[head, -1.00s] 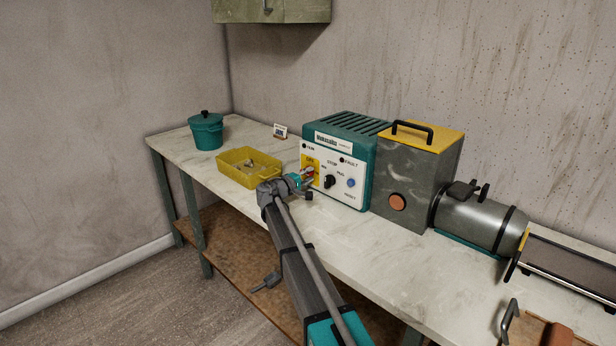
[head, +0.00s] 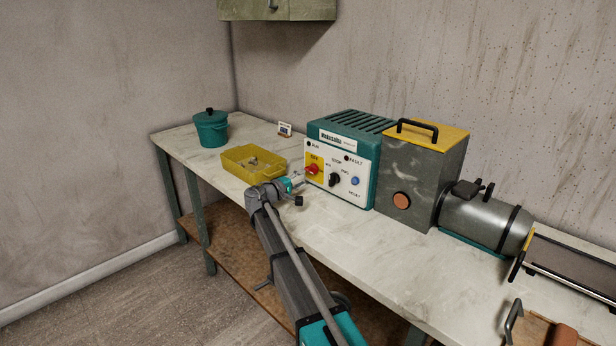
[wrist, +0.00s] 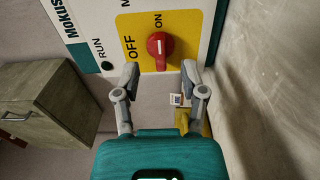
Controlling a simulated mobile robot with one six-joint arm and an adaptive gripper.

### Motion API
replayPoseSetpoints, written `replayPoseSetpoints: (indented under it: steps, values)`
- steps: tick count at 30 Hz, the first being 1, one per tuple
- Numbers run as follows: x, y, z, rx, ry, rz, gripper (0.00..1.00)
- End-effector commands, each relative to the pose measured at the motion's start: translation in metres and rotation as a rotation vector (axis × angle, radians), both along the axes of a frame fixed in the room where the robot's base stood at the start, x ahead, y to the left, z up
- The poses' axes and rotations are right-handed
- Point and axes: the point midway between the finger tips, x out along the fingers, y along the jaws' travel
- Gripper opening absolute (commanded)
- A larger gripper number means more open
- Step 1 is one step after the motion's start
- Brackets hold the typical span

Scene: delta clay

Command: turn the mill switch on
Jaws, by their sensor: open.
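The mill switch is a red rotary knob (wrist: 158,46) on a yellow plate (wrist: 185,25) of the white control panel. In the wrist view its white mark runs up and down, lined up with the ON label rather than the OFF label at its left. The knob also shows in the head view (head: 312,170). My gripper (wrist: 160,72) is open and empty, with its fingers apart on either side below the knob, not holding it. In the head view my gripper (head: 299,181) is just in front of the panel, left of and below the knob.
A black selector (head: 335,180) and blue button (head: 355,181) sit to the right on the teal control box (head: 350,124). A yellow tray (head: 235,170) and teal pot (head: 211,131) stand left. The grey mill housing (head: 412,175) is right.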

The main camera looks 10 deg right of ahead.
Motion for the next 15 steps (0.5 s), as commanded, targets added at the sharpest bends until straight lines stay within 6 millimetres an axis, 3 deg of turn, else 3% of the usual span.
replayPoseSetpoints:
  steps: [9, 15]
  values:
    - [-0.028, 0.037, 0.000, 0.001, 0.001, 0.000, 0.54]
    - [-0.035, 0.047, 0.000, 0.001, 0.001, -0.001, 0.54]
